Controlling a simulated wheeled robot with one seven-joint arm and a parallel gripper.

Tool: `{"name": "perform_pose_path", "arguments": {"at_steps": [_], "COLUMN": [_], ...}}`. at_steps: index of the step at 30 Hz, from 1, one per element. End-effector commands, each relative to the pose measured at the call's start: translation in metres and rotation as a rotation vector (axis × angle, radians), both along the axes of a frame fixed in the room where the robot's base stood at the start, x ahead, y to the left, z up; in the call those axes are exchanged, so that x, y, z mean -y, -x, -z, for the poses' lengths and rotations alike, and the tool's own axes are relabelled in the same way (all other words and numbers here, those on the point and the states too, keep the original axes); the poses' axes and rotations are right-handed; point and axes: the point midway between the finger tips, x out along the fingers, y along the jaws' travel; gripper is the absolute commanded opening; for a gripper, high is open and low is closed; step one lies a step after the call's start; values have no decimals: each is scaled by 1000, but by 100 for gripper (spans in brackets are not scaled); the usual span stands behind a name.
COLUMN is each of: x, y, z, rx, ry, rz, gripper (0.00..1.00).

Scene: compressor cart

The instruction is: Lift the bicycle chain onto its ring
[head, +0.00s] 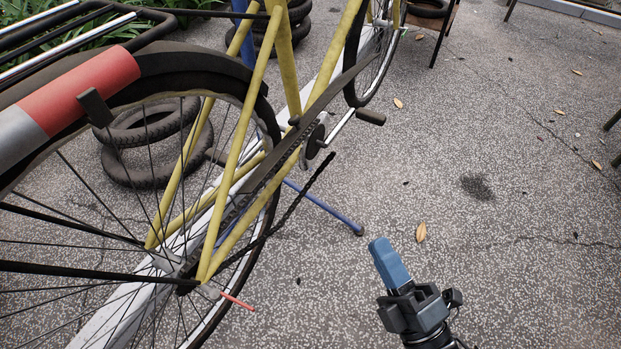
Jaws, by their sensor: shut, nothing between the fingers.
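The yellow-framed bicycle (258,110) stands across the left half of the head view. Its small dark chainring (314,141) with a crank sits at the lower end of the frame, right of centre. A dark, knobbly strand (292,205), which looks like the chain, slants from near the rear hub up to just below the ring. Its upper end appears apart from the ring. More dark links seem to run behind the yellow stay, partly hidden. My gripper (381,246), with blue fingers, is shut and empty, over the pavement to the lower right of the ring and strand, touching neither.
A blue stand leg (325,207) reaches onto the pavement between the bicycle and my gripper. A pedal (370,117) sticks out right of the ring. A red rod (237,301) projects near the rear hub. Old tyres (150,150) lie behind the rear wheel. The pavement at right is mostly clear.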

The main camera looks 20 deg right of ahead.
Motion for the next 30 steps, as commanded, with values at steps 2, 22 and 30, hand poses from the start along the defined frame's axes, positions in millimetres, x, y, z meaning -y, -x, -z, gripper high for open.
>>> {"name": "perform_pose_path", "arguments": {"at_steps": [2,22,30], "x": [4,48,34], "y": [-29,-171,-192], "z": [35,136,118], "rx": [79,609,617], "ry": [183,1291,1300], "rz": [34,302,304], "gripper": [0,0,0]}}
